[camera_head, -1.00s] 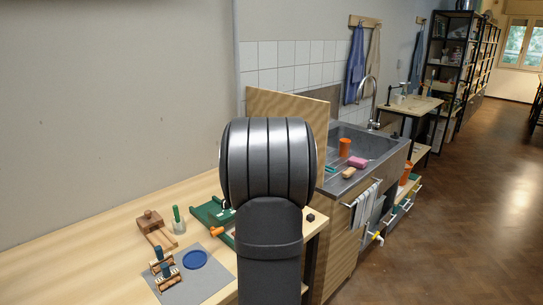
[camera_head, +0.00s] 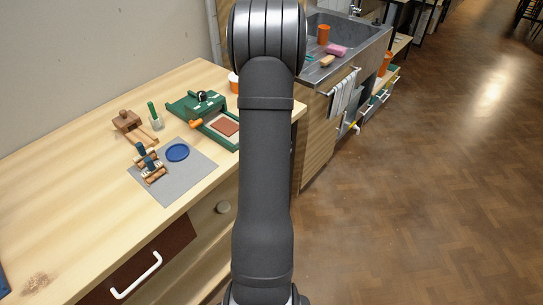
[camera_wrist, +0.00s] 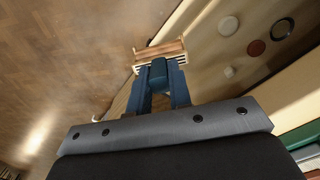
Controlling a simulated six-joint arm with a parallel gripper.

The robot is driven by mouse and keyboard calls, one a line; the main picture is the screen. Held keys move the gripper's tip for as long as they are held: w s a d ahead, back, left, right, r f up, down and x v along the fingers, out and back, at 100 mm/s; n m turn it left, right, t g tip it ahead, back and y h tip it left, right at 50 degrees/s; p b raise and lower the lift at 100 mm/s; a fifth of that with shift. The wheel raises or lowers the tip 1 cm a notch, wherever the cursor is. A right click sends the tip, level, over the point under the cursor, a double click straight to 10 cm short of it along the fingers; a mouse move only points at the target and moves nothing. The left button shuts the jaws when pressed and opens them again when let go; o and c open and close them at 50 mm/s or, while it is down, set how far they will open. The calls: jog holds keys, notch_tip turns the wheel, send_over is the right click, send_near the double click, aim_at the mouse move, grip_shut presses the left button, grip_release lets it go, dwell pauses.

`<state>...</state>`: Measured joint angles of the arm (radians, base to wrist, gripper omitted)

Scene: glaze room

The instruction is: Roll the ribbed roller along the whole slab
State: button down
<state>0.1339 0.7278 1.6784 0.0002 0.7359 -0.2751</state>
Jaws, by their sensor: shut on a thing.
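In the wrist view, my gripper (camera_wrist: 162,92) has its blue fingers shut on the teal handle of a wooden roller (camera_wrist: 160,49). The roller lies crosswise beyond the fingertips, with fine lines along it that look like ribs. A reddish-brown slab (camera_head: 225,127) lies flat on the green-framed bed at the far right of the bench in the head view. My arm hides my gripper and the held roller in that view. I cannot tell from these frames how far the roller is from the slab.
Two teal-handled rollers (camera_head: 152,170) and a blue disc (camera_head: 178,152) sit on a grey mat (camera_head: 190,184). A wooden tool (camera_head: 128,121), a green-handled tool in a cup (camera_head: 156,121) and the green press (camera_head: 195,104) stand behind. The front left bench (camera_head: 70,215) is clear.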

notch_tip(320, 180, up, 13)
jog(key=w+a+n, duration=0.1)
jog(key=w+n, duration=0.2)
jog(key=n, duration=0.3)
jog(key=w+a+r+n, duration=0.1)
jog(key=w+a+r, duration=0.4)
jog(key=a+r, duration=0.45)
jog(key=shift+w+a+f, duration=0.1)
jog(key=shift+a+f, duration=0.15)
jog(key=shift+f, duration=0.7)
jog(key=shift+s+a+f, duration=0.1)
jog(key=shift+a+f, duration=0.15)
jog(key=shift+f, duration=0.75)
jog(key=shift+w+a+f, duration=0.1)
jog(key=shift+a+f, duration=0.15)
jog(key=shift+f, duration=0.7)
jog(key=shift+f, duration=0.4)
jog(key=shift+w+a, duration=0.1)
jog(key=shift+w+a, duration=0.4)
jog(key=shift+w+a, duration=0.5)
jog(key=shift+w, duration=0.05)
jog(key=shift+a+f, duration=0.1)
